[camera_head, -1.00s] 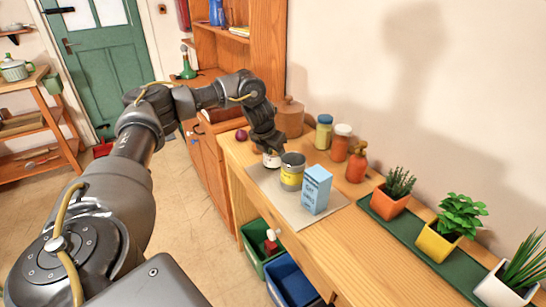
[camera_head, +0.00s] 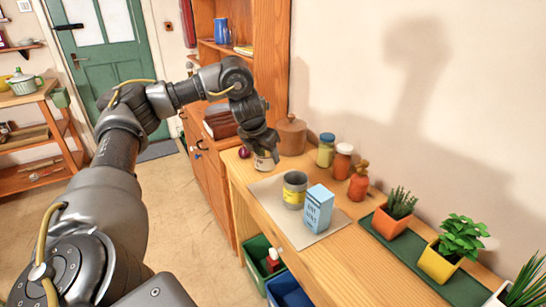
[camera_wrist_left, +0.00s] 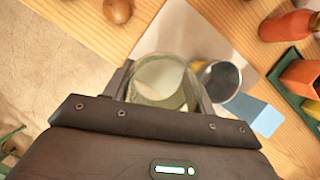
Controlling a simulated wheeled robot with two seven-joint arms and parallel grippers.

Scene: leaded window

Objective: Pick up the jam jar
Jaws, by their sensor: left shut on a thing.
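My left gripper (camera_head: 262,146) points down at the far end of the wooden counter, its fingers closed around the sides of a small glass jar (camera_head: 264,164), apparently the jam jar. In the left wrist view the clear, round jar (camera_wrist_left: 160,78) sits between the two fingers (camera_wrist_left: 162,92). In the head view its pale lower part shows below the fingers, near the far left corner of the grey mat (camera_head: 315,239). It seems a little above the surface, but the gap is hard to see. My right gripper is not in view.
An open tin with a yellow label (camera_head: 294,190) and a light blue carton (camera_head: 318,209) stand on the mat. A blue-lidded jar (camera_head: 326,151), a white-lidded jar (camera_head: 342,162) and an orange bottle (camera_head: 358,182) stand along the wall. A dark red onion (camera_head: 243,152) lies near the left edge.

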